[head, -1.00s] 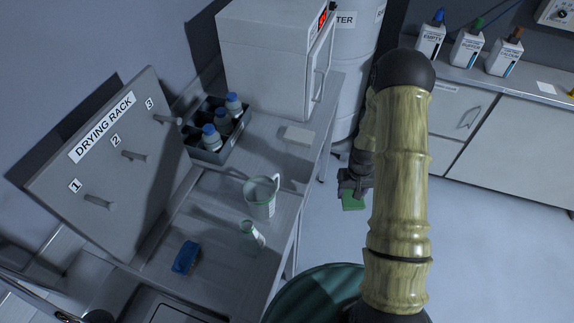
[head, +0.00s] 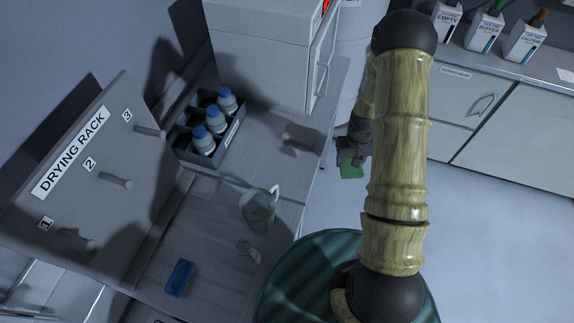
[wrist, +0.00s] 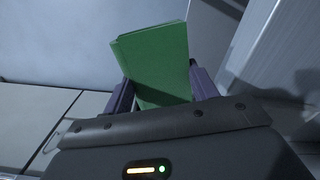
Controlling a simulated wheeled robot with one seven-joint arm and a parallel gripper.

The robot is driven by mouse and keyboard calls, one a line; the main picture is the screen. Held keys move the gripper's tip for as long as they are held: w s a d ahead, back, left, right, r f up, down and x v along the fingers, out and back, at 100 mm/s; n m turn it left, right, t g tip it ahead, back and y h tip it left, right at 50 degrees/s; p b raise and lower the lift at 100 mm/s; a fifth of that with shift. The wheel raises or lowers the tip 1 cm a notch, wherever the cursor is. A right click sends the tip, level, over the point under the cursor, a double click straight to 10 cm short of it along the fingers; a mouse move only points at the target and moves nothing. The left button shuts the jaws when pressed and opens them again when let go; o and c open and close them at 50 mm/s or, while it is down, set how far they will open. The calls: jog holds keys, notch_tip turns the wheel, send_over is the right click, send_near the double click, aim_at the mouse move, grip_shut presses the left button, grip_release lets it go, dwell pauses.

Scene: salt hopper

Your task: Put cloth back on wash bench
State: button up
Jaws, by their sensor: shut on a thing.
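My gripper (head: 350,157) is shut on a folded green cloth (head: 351,170). The cloth hangs from the fingertips over the floor, just right of the bench edge in the head view. In the wrist view the green cloth (wrist: 155,62) stands out between the two dark fingers (wrist: 160,92). The grey wash bench (head: 205,235) is at the left in the head view, apart from the cloth. My arm hides part of the floor to the right of the gripper.
A large box (head: 265,50) stands behind. Labelled bottles (head: 485,32) stand on the far counter.

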jog(key=s+a+r+m+p, duration=0.1)
jog(key=a+r+m+p, duration=0.2)
jog(key=a+r, duration=1.45)
jog(key=s+a+f+m+b, duration=0.1)
jog(key=a+f+b, duration=0.1)
jog(key=f, duration=0.4)
jog(key=shift+a, duration=0.55)
jog(key=shift+s+f, duration=0.1)
jog(key=shift+f+p, duration=0.6)
jog(key=shift+f, duration=2.35)
jog(key=shift+f, duration=0.1)
